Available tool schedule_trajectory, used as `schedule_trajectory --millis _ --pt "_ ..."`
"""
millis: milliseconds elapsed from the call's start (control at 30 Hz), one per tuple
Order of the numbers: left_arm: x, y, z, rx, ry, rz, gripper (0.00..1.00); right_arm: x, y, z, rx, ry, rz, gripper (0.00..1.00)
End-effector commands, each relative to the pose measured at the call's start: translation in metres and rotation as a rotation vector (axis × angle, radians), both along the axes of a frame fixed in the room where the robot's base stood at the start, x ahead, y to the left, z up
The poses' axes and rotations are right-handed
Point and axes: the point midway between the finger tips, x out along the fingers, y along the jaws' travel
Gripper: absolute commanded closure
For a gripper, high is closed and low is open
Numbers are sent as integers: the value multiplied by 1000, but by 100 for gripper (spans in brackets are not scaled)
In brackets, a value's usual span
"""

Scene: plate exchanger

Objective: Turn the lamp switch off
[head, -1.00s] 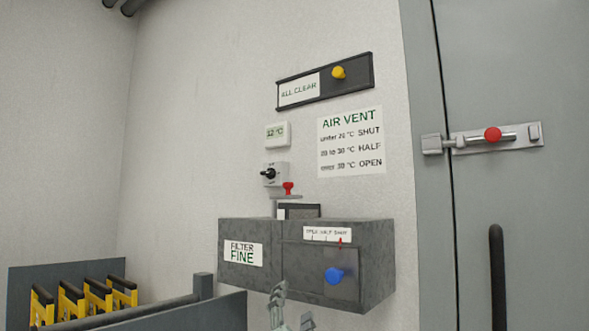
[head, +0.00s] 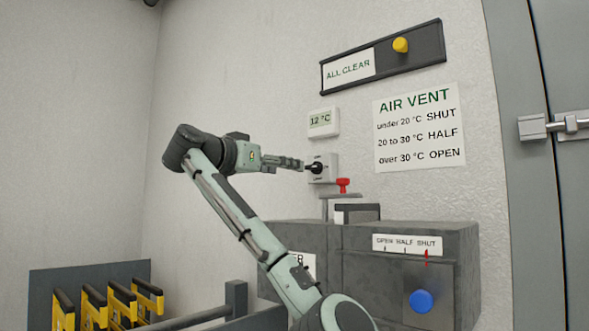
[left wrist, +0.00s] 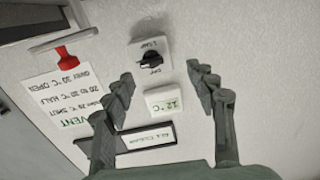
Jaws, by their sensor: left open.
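The lamp switch is a white box with a black knob (head: 316,168) on the wall, below the temperature display. It also shows upside down in the left wrist view (left wrist: 151,60), with lettering on either side of the knob; which word the knob points to I cannot tell. My left gripper (head: 302,164) reaches in from the left, its fingertips close to the switch. In the left wrist view its two fingers (left wrist: 162,75) are open and empty, and the knob lies ahead between and beyond their tips, apart from them. My right gripper is in neither view.
A temperature display (head: 323,121) reads 12 °C just above the switch. A red knob (head: 343,185) stands below right, over the grey vent box (head: 345,240) with a blue knob (head: 421,300). An air vent notice (head: 419,127) and an all-clear slider (head: 384,59) are on the wall.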

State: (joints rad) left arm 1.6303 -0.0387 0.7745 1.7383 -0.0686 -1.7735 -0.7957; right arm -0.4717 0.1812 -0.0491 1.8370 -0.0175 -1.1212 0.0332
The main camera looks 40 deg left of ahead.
Motion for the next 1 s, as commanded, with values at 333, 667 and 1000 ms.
schedule_trajectory --millis 333,667,1000 --pt "37 -18 11 -13 -11 -71 43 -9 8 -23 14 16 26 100" --pt "73 -20 9 -11 -11 -66 43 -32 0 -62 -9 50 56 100" --pt "77 -20 8 -11 -12 -64 43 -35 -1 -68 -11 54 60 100"
